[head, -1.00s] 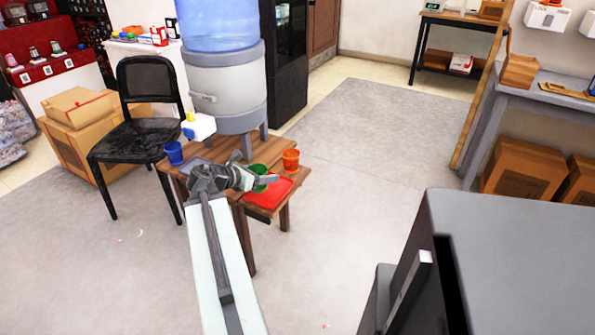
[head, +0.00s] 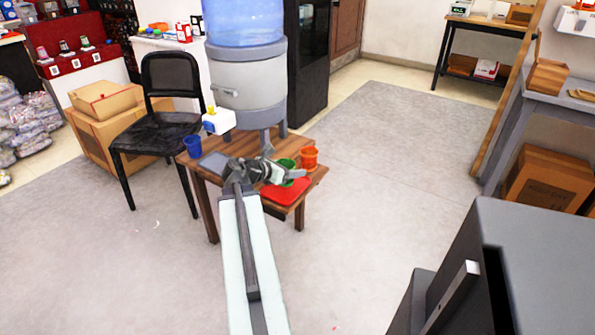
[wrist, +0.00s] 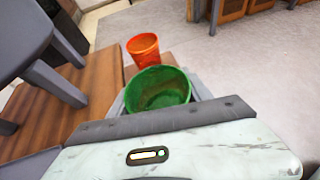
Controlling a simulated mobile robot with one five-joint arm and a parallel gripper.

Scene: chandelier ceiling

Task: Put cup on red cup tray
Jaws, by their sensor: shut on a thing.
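My gripper (head: 284,172) is shut on a green cup (head: 288,166), which is partly hidden by the gripper in the head view. In the wrist view the green cup (wrist: 158,88) is open side up and looks empty, between the grey fingers. The red cup tray (head: 291,193) lies on the lower right part of the wooden table, and the cup appears just above its back edge. I cannot tell whether they touch. The red tray does not show in the wrist view.
An orange cup (head: 309,157) stands just beyond the green cup. A blue cup (head: 193,146) and a grey tray (head: 214,162) are at the table's left. A water dispenser (head: 246,85) stands on the table. A black chair (head: 160,130) is left of it. Floor in front is clear.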

